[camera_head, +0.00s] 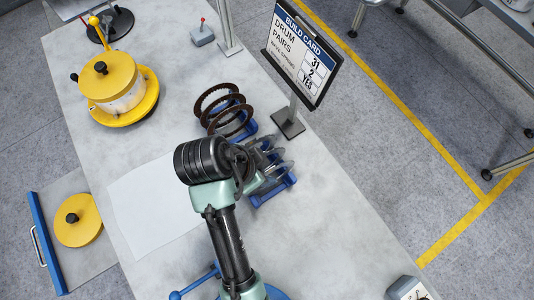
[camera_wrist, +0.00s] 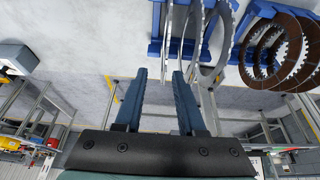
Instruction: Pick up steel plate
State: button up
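Several thin grey steel plates (camera_wrist: 222,45) stand on edge in a blue rack (camera_wrist: 153,48) at the top of the wrist view. In the head view the steel plates (camera_head: 281,166) and the blue rack (camera_head: 279,190) are just right of my arm's end, which partly covers them. My gripper (camera_wrist: 159,75) is open, its two blue-grey fingers apart and pointing toward the rack. One plate, seen nearly edge-on, reaches down close to the fingertips, near the right finger. I cannot tell whether it lies between the fingers or touches them. In the head view the fingers are hard to make out.
Brown toothed rings (camera_head: 222,98) stand in another blue rack behind the steel plates. The build card sign (camera_head: 303,52) stands to the right. A yellow drum (camera_head: 110,83) is at the back left. A white sheet (camera_head: 150,208) lies on the bench, left of my arm.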

jog(key=shift+w+p+x, duration=0.15)
jog(key=shift+p+x, duration=0.35)
jog(key=shift+x, duration=1.5)
jog(key=shift+w+p+x, duration=0.15)
jog(key=shift+p+x, duration=0.35)
jog(key=shift+x, duration=1.5)
jog(key=shift+a, duration=0.15)
jog(key=shift+r, duration=0.1)
grip_shut()
